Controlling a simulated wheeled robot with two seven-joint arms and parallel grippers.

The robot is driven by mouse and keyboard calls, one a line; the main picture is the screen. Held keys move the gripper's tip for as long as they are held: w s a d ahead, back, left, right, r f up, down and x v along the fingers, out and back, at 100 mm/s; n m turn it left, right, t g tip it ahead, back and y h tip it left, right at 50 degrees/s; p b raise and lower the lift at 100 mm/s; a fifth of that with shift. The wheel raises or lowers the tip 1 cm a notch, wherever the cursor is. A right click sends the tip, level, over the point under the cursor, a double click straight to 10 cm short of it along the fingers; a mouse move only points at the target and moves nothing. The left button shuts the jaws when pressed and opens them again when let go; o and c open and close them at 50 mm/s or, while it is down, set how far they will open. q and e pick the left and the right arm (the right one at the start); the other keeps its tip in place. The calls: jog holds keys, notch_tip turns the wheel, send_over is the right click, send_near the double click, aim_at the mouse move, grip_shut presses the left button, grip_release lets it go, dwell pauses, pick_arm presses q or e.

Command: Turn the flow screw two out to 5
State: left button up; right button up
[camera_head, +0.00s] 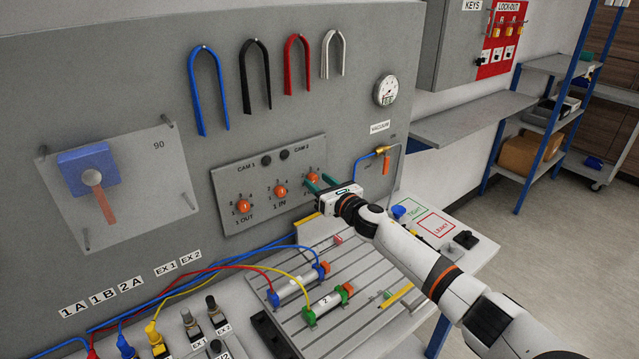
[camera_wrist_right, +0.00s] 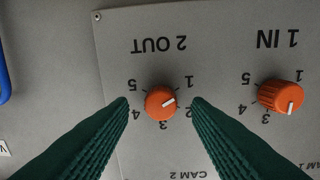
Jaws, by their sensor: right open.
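The flow screw 2 OUT is an orange knob (camera_head: 313,177) at the right end of the grey flow panel (camera_head: 230,185). In the right wrist view, upside down, the knob (camera_wrist_right: 160,103) has its white pointer mark towards the 1, on the side between 1 and 2. My right gripper (camera_head: 319,183) is at this knob. In the wrist view its dark green fingers (camera_wrist_right: 160,101) are open, one on each side of the knob with a gap to each. The head view partly hides the 2 OUT label. My left gripper is not in view.
The 1 IN knob (camera_head: 281,191) is next to 2 OUT, and the 1 OUT knob (camera_head: 243,206) is further left. Black CAM buttons (camera_head: 284,155) sit above. A vacuum fitting (camera_head: 381,150) with blue tube is to the right. A slotted plate (camera_head: 345,285) with cylinders lies below.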

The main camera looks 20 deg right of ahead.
jog(key=shift+w+a, duration=0.1)
jog(key=shift+w, duration=0.15)
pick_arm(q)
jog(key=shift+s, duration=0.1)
pick_arm(e)
jog(key=shift+s, duration=0.1)
grip_shut()
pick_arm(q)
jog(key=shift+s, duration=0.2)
